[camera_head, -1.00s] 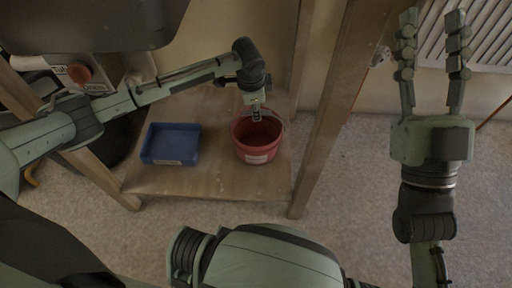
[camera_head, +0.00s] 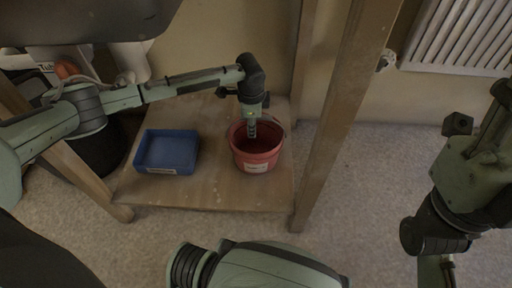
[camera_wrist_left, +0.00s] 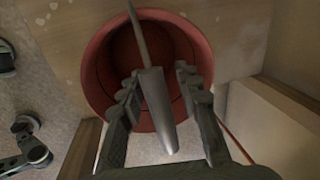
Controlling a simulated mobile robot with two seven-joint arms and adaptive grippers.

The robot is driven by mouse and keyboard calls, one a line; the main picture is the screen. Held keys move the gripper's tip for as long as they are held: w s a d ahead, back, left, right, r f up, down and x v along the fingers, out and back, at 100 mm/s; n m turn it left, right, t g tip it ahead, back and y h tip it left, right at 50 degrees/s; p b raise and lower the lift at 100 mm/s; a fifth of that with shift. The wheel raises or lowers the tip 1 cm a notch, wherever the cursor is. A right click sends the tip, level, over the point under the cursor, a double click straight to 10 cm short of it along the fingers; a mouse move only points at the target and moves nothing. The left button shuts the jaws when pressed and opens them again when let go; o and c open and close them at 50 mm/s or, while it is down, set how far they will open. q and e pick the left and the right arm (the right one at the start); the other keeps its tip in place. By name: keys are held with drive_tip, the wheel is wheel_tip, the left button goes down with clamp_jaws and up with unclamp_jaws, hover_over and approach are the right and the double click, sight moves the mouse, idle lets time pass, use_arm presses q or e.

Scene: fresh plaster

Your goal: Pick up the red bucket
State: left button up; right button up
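The red bucket (camera_head: 257,160) stands upright on the low wooden shelf and has a pale label on its front. My left gripper (camera_head: 252,130) points down over its mouth. In the left wrist view the bucket's red rim (camera_wrist_left: 98,52) lies beyond the fingers. The bucket's pale handle grip (camera_wrist_left: 158,110) and its thin wire run between the fingers of my left gripper (camera_wrist_left: 160,95). The fingers are spread on either side of the grip, with gaps showing. My right gripper (camera_head: 482,115) is open and empty at the far right, away from the bucket.
A blue tray (camera_head: 167,170) sits left of the bucket on the wooden shelf (camera_head: 220,190). A wooden post (camera_head: 340,120) rises right of the bucket. A white radiator (camera_head: 460,40) is on the back wall. Carpet floor right of the post is clear.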

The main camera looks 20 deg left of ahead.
use_arm(q)
clamp_jaws()
drive_tip(key=shift+r, duration=0.1)
idle(0.5)
